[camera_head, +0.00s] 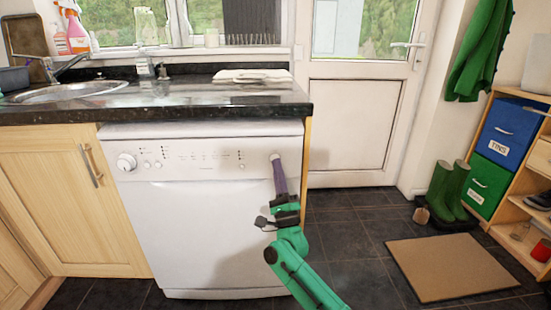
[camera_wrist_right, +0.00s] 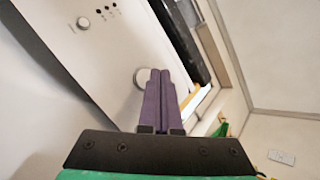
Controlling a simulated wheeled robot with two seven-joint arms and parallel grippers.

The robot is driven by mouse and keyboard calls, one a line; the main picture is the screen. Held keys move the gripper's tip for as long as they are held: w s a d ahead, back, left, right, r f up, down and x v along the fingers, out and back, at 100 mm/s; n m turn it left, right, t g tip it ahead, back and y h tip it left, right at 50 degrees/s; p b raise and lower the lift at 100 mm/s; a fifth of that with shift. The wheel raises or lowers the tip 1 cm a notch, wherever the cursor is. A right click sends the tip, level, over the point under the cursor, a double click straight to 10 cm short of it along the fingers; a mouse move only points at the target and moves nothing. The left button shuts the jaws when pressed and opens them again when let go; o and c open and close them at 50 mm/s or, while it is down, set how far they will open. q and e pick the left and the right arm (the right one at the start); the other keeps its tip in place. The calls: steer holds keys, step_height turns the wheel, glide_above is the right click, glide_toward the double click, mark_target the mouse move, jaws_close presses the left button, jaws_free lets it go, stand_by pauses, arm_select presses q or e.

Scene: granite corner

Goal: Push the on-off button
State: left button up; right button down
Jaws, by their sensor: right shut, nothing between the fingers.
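A white dishwasher (camera_head: 215,230) stands under the dark worktop, with a control panel along its top front. The on-off button (camera_head: 275,157) is a small round button at the right end of the panel. My right gripper (camera_head: 276,163) is shut and empty, its purple fingertips at the button. In the right wrist view the paired fingers (camera_wrist_right: 158,75) cover part of the round button (camera_wrist_right: 140,77). I cannot tell whether they touch it or whether it is pressed in. My left gripper is not in view.
The dark worktop (camera_head: 200,105) overhangs just above the panel. A larger dial (camera_head: 126,162) and smaller knobs sit at the panel's left. A white door (camera_head: 352,130) and open floor (camera_head: 345,235) lie to the right, with a brown mat (camera_head: 450,267) and green boots (camera_head: 450,192).

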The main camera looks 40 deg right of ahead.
steer(key=s+a+p, duration=0.3)
steer(key=s, duration=0.1)
steer(key=shift+s+a, duration=0.3)
steer(key=shift+s, duration=0.1)
stand_by(0.4)
